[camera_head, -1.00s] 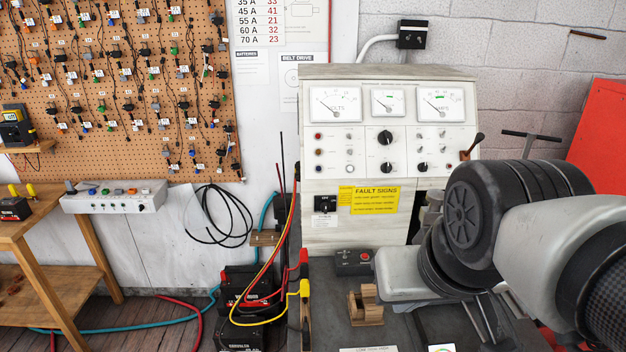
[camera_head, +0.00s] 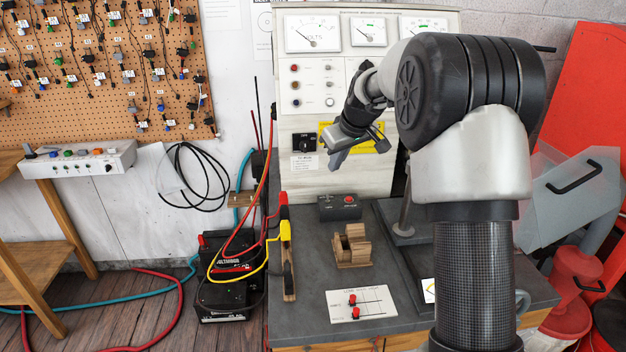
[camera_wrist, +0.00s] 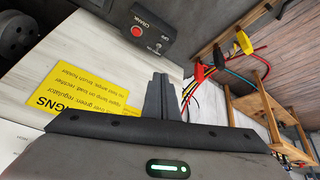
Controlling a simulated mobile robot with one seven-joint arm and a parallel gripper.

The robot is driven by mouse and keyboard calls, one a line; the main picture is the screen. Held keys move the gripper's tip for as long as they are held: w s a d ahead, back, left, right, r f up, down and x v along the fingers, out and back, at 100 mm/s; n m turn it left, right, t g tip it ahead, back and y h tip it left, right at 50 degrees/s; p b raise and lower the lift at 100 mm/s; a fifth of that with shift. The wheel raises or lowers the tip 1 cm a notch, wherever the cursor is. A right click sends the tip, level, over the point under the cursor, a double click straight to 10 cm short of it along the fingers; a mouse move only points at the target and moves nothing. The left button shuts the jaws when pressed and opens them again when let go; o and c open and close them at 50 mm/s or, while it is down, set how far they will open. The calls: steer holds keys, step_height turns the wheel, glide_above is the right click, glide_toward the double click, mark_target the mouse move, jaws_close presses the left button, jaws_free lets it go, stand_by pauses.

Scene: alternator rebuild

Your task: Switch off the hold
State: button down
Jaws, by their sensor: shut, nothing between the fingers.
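A small black box (camera_head: 339,207) with a red button and a toggle sits on the grey bench at the foot of the test panel. In the wrist view this box (camera_wrist: 148,30) reads "CRANK" beside the red button, with small lettering by the toggle that I cannot read surely. No "hold" label is legible. My gripper (camera_head: 337,161) is shut and empty, pointing down in front of the panel, above the box and apart from it. Its closed fingers also show in the wrist view (camera_wrist: 160,97). A black switch box (camera_head: 303,143) is on the panel's lower left.
A wooden block (camera_head: 351,246) and a white plate with red sliders (camera_head: 360,304) are on the bench. Red and yellow clamps (camera_head: 286,235) hang at its left edge. A yellow sign (camera_head: 328,137) is partly behind my gripper.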

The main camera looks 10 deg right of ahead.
steer(key=x, duration=0.3)
steer(key=d+x, duration=0.1)
steer(key=x, duration=0.1)
steer(key=shift+w, duration=0.3)
steer(key=b+x, duration=0.1)
steer(key=x, duration=0.8)
steer(key=shift+w+a+f, duration=0.15)
steer(key=shift+w+f, duration=0.05)
steer(key=shift+f, duration=0.15)
steer(key=shift+f+t+b, duration=0.2)
steer(key=shift+t+b, duration=0.1)
steer(key=shift+b, duration=0.4)
steer(key=shift+s+r, duration=0.15)
steer(key=shift+b, duration=0.4)
steer(key=shift+s+t+b, duration=0.25)
steer(key=shift+t+b, duration=0.25)
steer(key=shift+b, duration=0.85)
